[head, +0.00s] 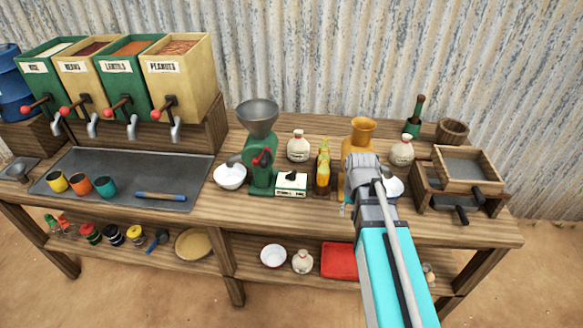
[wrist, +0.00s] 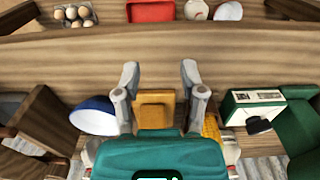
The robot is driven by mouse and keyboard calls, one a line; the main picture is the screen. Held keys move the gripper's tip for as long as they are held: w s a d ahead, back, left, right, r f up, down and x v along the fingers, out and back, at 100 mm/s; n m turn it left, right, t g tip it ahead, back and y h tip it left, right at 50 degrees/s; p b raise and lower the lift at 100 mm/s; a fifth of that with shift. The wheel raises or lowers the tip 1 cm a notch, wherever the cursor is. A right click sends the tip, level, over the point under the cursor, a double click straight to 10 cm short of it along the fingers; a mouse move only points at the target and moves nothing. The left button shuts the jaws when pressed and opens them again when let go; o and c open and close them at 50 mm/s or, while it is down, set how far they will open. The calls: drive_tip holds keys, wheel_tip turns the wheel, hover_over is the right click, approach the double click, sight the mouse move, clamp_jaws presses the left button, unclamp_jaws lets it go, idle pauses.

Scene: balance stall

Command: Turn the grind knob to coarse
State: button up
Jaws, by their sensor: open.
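A small white-topped box (head: 291,184) with a green edge, a label and a black knob (head: 292,176) stands beside the green hand mill (head: 262,170). The label is too small to read. In the wrist view the box (wrist: 243,101) and its black knob (wrist: 258,125) lie to the right of my gripper (wrist: 159,72). My gripper is open and empty. Its fingers show on both sides of an orange block (wrist: 155,108), part of the orange machine (head: 361,128). In the head view my arm covers the lower part of that machine and the fingertips.
Bottles of yellow and amber stuff (head: 322,172) stand between the box and my arm. A white bowl (head: 230,176) sits left of the mill. A wooden sieve box (head: 466,170) is at right. The bench's front strip is clear.

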drive_tip(key=w+a+r+p, duration=0.65)
drive_tip(key=w+a, duration=0.45)
drive_tip(key=w, duration=0.3)
wheel_tip(320, 180, up, 4)
drive_tip(key=m+p, duration=0.1)
drive_tip(key=p, duration=0.2)
hover_over(292, 172)
drive_tip(key=shift+w+r, duration=0.1)
drive_tip(key=shift+f, duration=0.2)
wheel_tip(292, 172, down, 13)
drive_tip(key=b, duration=1.3)
drive_tip(key=shift+f+b, duration=0.2)
drive_tip(key=shift+b, duration=0.15)
drive_tip(key=shift+c, duration=0.3)
